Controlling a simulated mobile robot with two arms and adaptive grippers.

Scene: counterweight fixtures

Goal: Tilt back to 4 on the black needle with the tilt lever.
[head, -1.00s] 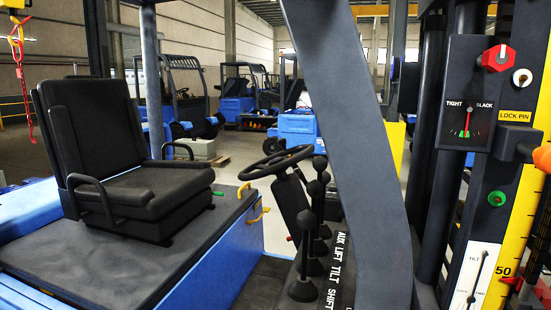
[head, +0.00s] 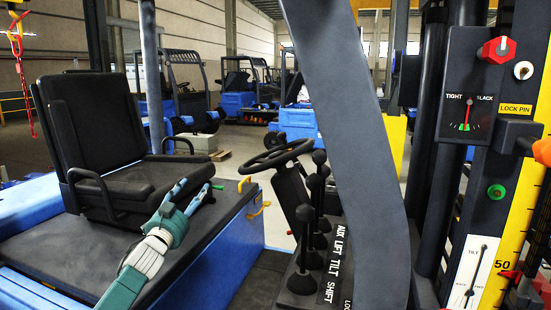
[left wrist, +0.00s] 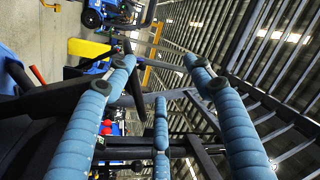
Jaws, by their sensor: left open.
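The row of black-knobbed levers stands right of the steering wheel, beside a strip reading AUX, LIFT, TILT, SHIFT. The tilt lever (head: 313,182) appears to be the one in line with TILT; the levers overlap. The white tilt gauge (head: 462,272) is at the lower right. Its black needle (head: 477,270) hangs from the top pivot, slanting down and left; its scale is too small to read. My left gripper (head: 191,196) is open and empty over the seat base, left of the levers and apart from them. Its blue fingers (left wrist: 160,120) show in the left wrist view. My right gripper is not in view.
The black seat (head: 95,135) stands behind my left gripper. The steering wheel (head: 275,157) lies between that gripper and the levers. A thick dark post (head: 350,130) rises just right of the levers. A tight/slack dial (head: 466,112) sits above the tilt gauge.

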